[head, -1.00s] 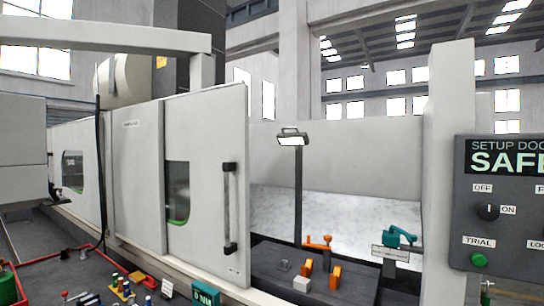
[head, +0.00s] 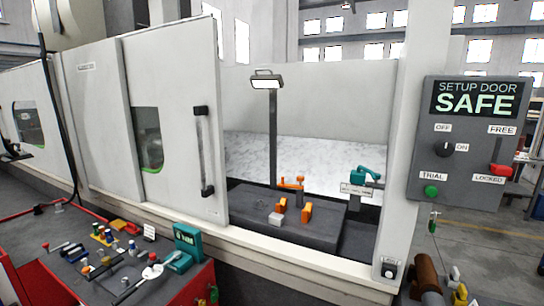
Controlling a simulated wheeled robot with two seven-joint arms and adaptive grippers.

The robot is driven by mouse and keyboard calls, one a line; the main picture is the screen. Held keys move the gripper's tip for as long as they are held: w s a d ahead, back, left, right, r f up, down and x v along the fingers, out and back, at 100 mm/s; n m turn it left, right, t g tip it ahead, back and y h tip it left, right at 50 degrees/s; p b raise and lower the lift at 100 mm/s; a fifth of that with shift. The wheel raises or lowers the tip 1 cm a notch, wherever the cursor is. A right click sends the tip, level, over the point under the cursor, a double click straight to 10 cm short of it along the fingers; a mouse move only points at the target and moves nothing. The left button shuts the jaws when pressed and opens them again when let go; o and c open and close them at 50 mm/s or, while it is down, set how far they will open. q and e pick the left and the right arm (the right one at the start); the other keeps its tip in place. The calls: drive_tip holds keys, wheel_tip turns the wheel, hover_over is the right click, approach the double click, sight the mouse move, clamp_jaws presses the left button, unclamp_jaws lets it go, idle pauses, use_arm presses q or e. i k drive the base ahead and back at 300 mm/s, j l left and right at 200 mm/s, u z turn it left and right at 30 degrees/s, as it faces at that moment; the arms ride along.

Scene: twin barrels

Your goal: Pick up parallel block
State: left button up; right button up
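Neither of my grippers shows in the head view. A small light-grey block (head: 275,219) sits on the dark machine table (head: 245,203) inside the open enclosure; it may be the parallel block, but I cannot tell for sure.
The sliding door (head: 178,120) covers the enclosure's left side. A lamp post (head: 273,135) stands behind the table. A teal device (head: 367,175) is at the table's right. The control panel (head: 466,170) reads SETUP DOOR SAFE. A brown cylinder (head: 428,275) is at the lower right.

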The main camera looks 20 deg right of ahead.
sight(277, 219)
drive_tip(key=i+j+z, duration=0.2)
drive_tip(key=z, duration=0.2)
drive_tip(key=i+j+z, duration=0.15)
drive_tip(key=z, duration=0.25)
drive_tip(key=i+j+z, duration=0.1)
drive_tip(key=j+z, duration=0.35)
